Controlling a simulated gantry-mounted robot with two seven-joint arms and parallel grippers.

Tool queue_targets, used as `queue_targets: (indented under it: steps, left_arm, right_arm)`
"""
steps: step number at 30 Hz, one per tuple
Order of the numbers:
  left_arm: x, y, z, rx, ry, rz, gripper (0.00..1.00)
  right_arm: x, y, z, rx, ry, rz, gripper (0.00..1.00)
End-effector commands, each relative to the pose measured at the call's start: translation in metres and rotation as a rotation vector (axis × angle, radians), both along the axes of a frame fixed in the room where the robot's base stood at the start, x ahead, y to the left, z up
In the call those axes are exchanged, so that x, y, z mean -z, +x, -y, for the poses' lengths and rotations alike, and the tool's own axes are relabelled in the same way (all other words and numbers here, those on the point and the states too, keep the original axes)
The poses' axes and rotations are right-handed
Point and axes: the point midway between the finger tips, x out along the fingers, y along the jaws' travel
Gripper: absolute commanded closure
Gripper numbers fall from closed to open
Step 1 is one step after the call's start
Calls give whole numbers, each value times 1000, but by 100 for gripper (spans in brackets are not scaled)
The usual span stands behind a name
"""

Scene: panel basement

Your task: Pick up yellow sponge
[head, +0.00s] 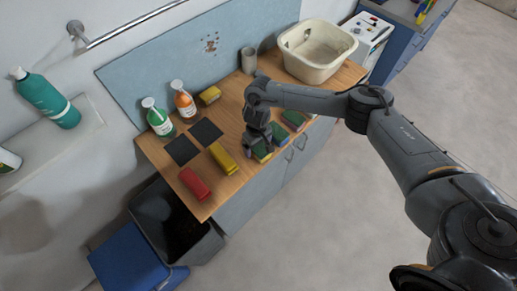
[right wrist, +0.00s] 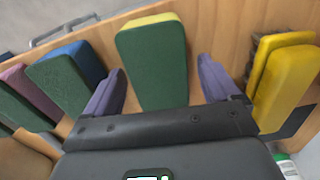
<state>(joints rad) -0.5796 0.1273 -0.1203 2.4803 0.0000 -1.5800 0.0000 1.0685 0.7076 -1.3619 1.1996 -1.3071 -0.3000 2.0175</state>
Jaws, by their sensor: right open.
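My right gripper (head: 258,152) is open and low over the wooden counter. In the right wrist view, my right gripper (right wrist: 161,78) has its purple fingers apart on either side of a sponge with a dark green face and a yellow edge (right wrist: 155,62). In the head view the gripper mostly hides this sponge. An all-yellow sponge (head: 222,159) lies left of the gripper; it also shows at the right of the right wrist view (right wrist: 288,85). A smaller yellow sponge (head: 209,95) lies near the back panel. My left gripper is not in view.
A red sponge (head: 195,184) lies at the counter's front left. Green-faced sponges (head: 294,119) lie right of the gripper. Two dark pads (head: 206,131), two spray bottles (head: 158,120), a grey cup (head: 249,62) and a cream basin (head: 319,70) stand towards the back.

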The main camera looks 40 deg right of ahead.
Motion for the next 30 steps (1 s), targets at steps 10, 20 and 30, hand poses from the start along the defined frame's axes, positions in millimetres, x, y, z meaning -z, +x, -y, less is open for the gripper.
queue_targets:
  steps: [10, 20, 30]
  left_arm:
    - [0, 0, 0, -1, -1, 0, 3]
    - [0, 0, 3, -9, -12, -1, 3]
    - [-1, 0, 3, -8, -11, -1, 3]
  right_arm:
    - [0, 0, 0, 0, 0, 0, 57]
    - [-1, 0, 0, 0, 0, 0, 65]
    - [-20, 0, 1, -1, 0, 1, 65]
